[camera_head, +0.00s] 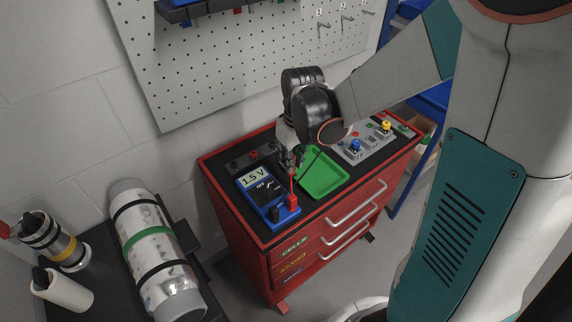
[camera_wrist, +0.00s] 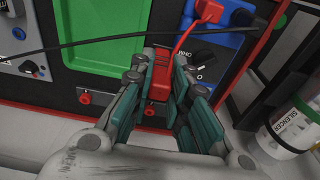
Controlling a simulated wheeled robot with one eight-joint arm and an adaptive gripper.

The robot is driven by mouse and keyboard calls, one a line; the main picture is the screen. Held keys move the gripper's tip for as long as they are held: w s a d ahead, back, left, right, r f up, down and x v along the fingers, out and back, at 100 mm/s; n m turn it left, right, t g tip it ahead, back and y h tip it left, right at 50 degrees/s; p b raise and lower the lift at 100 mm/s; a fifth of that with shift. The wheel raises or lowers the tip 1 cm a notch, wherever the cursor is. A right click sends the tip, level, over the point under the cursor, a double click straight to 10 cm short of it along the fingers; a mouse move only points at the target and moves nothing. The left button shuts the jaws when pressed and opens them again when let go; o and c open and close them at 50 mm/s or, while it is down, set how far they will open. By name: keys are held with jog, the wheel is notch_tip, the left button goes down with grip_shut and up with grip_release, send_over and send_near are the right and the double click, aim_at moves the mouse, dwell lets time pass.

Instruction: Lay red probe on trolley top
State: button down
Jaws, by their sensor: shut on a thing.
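The red probe (camera_wrist: 160,82) is between my gripper's fingers (camera_wrist: 161,92) in the wrist view, and the fingers are shut on it. A red lead (camera_wrist: 184,42) runs from the probe to a red plug (camera_wrist: 209,10) on the meter. The meter reads 1.5 V. The probe's lower end is hard to make out, so I cannot tell if it touches the top.
A green tray (camera_head: 323,178) lies right of the meter. A grey panel (camera_head: 362,145) with blue and yellow knobs is further right. A black lead (camera_wrist: 110,40) crosses the wrist view. A pegboard (camera_head: 220,60) is behind; a silver cylinder (camera_head: 150,245) lies left.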

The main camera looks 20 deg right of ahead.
aim_at(291, 176)
jog(key=shift+f+b, duration=0.9)
jog(key=shift+f, duration=2.25)
jog(key=shift+f, duration=0.1)
jog(key=c, duration=1.5)
grip_release()
jog(key=shift+c, duration=0.2)
notch_tip(291, 176, up, 13)
jog(key=s+p, duration=0.2)
jog(key=p, duration=0.2)
jog(key=s+r+m+t, duration=0.3)
jog(key=s+r+t, duration=0.2)
jog(key=s+r, duration=0.5)
jog(key=shift+s+m+t, duration=0.3)
jog(key=shift+s+t, duration=0.1)
jog(key=shift+s, duration=1.05)
